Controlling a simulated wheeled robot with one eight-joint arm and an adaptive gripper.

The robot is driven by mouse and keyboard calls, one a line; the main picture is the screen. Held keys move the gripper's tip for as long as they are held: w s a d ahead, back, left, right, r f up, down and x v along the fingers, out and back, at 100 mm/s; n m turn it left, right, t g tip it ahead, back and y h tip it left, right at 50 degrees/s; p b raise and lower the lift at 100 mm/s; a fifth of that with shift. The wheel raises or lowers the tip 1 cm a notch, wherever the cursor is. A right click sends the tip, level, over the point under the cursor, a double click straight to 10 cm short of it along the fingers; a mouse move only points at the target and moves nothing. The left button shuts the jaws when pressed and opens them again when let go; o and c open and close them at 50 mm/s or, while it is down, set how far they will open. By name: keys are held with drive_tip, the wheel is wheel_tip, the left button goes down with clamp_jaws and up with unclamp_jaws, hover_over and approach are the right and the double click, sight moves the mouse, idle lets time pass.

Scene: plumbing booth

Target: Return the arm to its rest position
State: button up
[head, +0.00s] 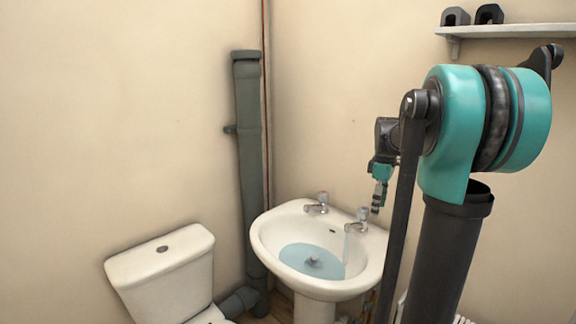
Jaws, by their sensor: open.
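My gripper (377,207) hangs at the end of my teal and black arm, to the right of the basin in the head view. It is small here and points down, just above and right of the right tap in the picture; it is open, and I see nothing held in it. I cannot tell whether it touches the tap. The white washbasin (262,240) holds bluish water (295,255) with a dark round piece (313,262) near its middle. The right tap (359,222) has a stream of water running from it. The left tap (318,204) shows no stream.
A white toilet (160,270) stands at the lower left. A grey-green waste pipe (249,150) runs down the wall corner between toilet and basin. A shelf (510,31) with two dark items (455,17) is at the upper right. The left wall is bare.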

drive_tip(key=s+a+f+m, duration=0.2)
drive_tip(key=s+f, duration=0.1)
drive_tip(key=s+a+f+m+t, duration=0.1)
drive_tip(key=s+a+f+m, duration=0.1)
drive_tip(key=s+f, duration=0.2)
drive_tip(key=s+a+f+m+t, duration=0.1)
drive_tip(key=s+a+f+m, duration=0.1)
drive_tip(key=s+f, duration=0.1)
drive_tip(key=shift+s+a+f, duration=0.25)
drive_tip(key=shift+s+a, duration=0.05)
drive_tip(key=shift+s, duration=0.15)
drive_tip(key=s+a+f+m+t, duration=0.2)
drive_tip(key=s+f+m, duration=0.3)
drive_tip(key=s+f, duration=0.3)
drive_tip(key=s+a, duration=0.1)
drive_tip(key=s, duration=0.1)
drive_tip(key=shift+s+a+f+m, duration=0.2)
drive_tip(key=shift+s+f+m, duration=0.1)
drive_tip(key=shift+s, duration=0.1)
drive_tip(key=shift+r, duration=0.1)
